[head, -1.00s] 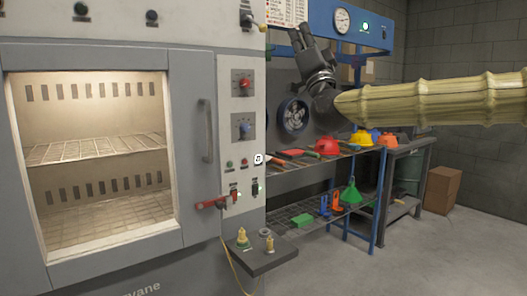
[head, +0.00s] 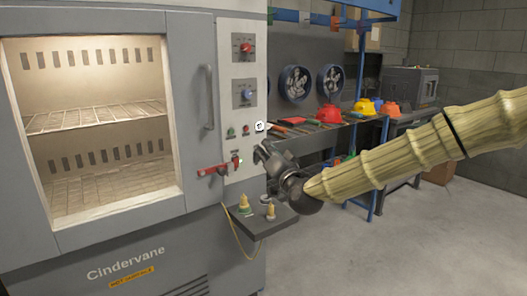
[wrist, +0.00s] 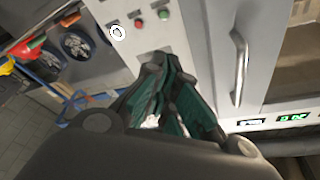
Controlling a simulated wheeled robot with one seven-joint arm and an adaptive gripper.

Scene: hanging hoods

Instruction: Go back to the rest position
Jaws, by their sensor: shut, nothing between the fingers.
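My gripper (head: 263,153) is at the end of my sleeved arm, in front of the lower right edge of the grey oven's control panel (head: 242,110). In the head view it is above the small side shelf (head: 258,224). In the wrist view my gripper (wrist: 166,80) has its dark fingers with green pads drawn together. Nothing is held between them. The panel (wrist: 143,45) shows behind the fingertips. I cannot tell whether the gripper touches anything.
The oven's door handle (head: 209,97) and a red lever (head: 213,169) stick out near my gripper. Small brass fittings (head: 244,203) stand on the side shelf. A rack with coloured hoods (head: 329,114) stands behind my arm. The floor (head: 430,245) at right is clear.

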